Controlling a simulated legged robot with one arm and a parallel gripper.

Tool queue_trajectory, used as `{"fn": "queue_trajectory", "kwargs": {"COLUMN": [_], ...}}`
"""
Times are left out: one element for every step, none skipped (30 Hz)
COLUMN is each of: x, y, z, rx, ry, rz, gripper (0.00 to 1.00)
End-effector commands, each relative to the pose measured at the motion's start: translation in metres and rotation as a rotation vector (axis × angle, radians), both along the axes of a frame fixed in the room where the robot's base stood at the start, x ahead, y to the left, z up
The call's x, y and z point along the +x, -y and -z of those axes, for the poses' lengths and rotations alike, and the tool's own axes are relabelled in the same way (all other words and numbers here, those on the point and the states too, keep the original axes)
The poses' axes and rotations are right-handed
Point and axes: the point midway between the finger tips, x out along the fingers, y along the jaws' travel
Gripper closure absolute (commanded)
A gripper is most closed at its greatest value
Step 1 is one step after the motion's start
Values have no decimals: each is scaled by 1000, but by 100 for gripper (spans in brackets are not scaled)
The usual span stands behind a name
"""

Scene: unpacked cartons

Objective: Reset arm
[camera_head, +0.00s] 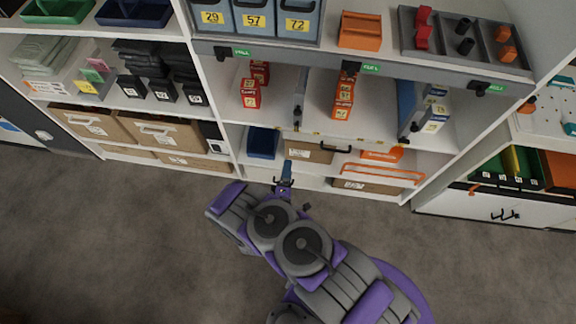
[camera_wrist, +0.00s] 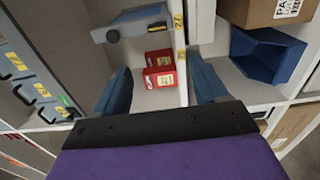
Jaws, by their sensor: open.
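My gripper (camera_wrist: 158,64) is open in the wrist view, with its two blue fingers apart and nothing between them. Beyond the fingers, two red boxes (camera_wrist: 160,72) stand on a white shelf. In the head view, the purple and grey arm is folded in front of the shelves. My gripper (camera_head: 286,170) shows there only as a small blue and black shape in front of the lower shelf, partly hidden by the arm.
White shelving (camera_head: 217,80) spans the view ahead. A blue bin (camera_head: 262,143) sits on a lower shelf; it also shows in the wrist view (camera_wrist: 264,56). Brown cartons (camera_head: 165,133) stand at left. A white cabinet (camera_head: 490,205) stands at right. The grey floor (camera_head: 100,240) is clear at left.

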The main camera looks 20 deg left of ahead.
Motion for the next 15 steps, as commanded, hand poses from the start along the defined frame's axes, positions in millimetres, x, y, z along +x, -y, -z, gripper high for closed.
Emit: {"fn": "queue_trajectory", "kwargs": {"x": [0,0,0,0,0,0,0,0,1,2,4,8,12,16,23], "y": [0,0,0,0,0,0,0,0,0,-1,-1,-2,-3,-3,-6], "z": [0,0,0,0,0,0,0,0,0,-1,-1,-2,-3,-3,-6], "rx": [0,0,0,0,0,0,0,0,2,6,13,26,38,55,82], "ry": [0,0,0,0,0,0,0,-1,-4,-8,-15,-32,-49,-70,-100], "rz": [0,0,0,0,0,0,0,0,2,5,10,20,30,43,61], "gripper": [28,28,28,28,28,28,28,28,28,28,28,28,28,28,28]}}
